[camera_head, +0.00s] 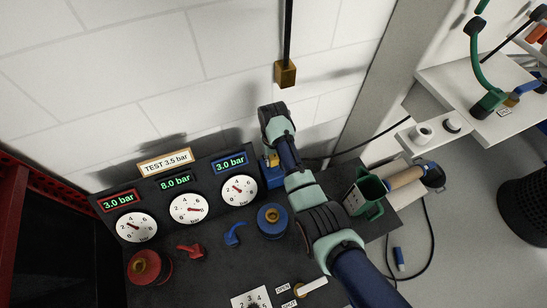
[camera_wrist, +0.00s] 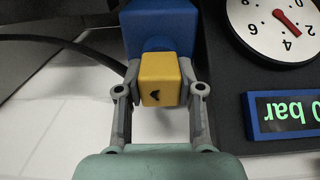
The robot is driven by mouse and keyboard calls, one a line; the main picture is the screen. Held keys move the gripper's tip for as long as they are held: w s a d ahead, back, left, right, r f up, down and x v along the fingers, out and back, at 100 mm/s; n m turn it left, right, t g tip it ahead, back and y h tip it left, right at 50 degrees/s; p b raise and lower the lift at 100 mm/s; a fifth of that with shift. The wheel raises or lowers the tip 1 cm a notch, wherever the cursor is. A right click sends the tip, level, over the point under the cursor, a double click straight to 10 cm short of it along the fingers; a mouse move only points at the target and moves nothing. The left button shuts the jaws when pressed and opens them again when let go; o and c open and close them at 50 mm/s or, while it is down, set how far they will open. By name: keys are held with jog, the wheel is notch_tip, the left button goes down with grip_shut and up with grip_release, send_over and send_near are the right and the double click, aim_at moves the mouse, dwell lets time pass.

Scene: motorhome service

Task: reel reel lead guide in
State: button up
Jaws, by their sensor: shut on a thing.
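My gripper (camera_wrist: 162,92) is shut on a small yellow block (camera_wrist: 160,85) with a dark mark on its face. The block sits against a larger blue block (camera_wrist: 160,25), and I cannot tell whether the two are joined. In the head view the yellow block (camera_head: 271,161) shows at the right end of the gauge panel, beside my arm, which hides most of the gripper. A black lead (camera_wrist: 60,42) comes in from the left behind the fingers. I cannot tell for sure which part is the reel or the lead guide.
The gauge panel (camera_head: 180,190) stands close beside the gripper. A brass block (camera_head: 286,74) hangs on a black cord above my arm. Red (camera_head: 150,267) and blue (camera_head: 272,220) round fittings stand on the dark bench. A green container (camera_head: 367,192) is at right.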

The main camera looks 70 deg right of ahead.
jog(key=o, duration=0.5)
jog(key=shift+c, duration=0.2)
grip_shut()
jog(key=shift+r+p, duration=0.65)
jog(key=shift+p, duration=0.2)
grip_release()
grip_shut()
